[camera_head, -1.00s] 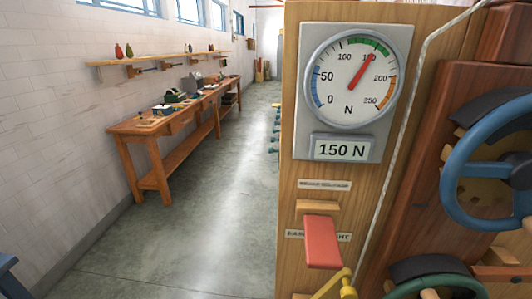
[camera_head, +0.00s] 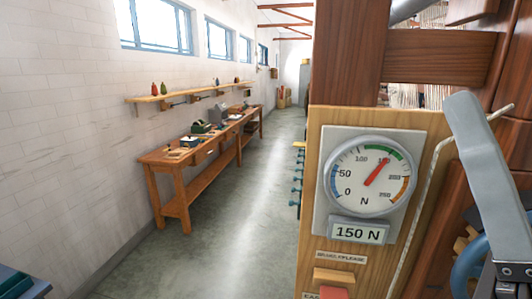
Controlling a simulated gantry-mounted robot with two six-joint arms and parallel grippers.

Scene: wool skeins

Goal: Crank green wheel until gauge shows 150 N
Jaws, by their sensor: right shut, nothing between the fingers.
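The round white gauge (camera_head: 366,178) on the wooden post has its red needle at about 150, at the green band. The display (camera_head: 358,233) below it reads 150 N. The green wheel is out of view below the frame. A small part of the blue wheel (camera_head: 465,266) shows at the lower right, mostly behind my right gripper. My right gripper (camera_head: 464,108) points up in front of the wooden frame, right of the gauge, shut and empty. It appears to touch nothing. My left gripper is not in view.
The wooden post (camera_head: 317,215) carries a small wooden ledge (camera_head: 340,277) and the top of a red part (camera_head: 333,293). A pale cord (camera_head: 432,170) runs right of the gauge. A workbench (camera_head: 205,158) and shelf (camera_head: 180,93) line the left wall. The aisle floor (camera_head: 245,215) is clear.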

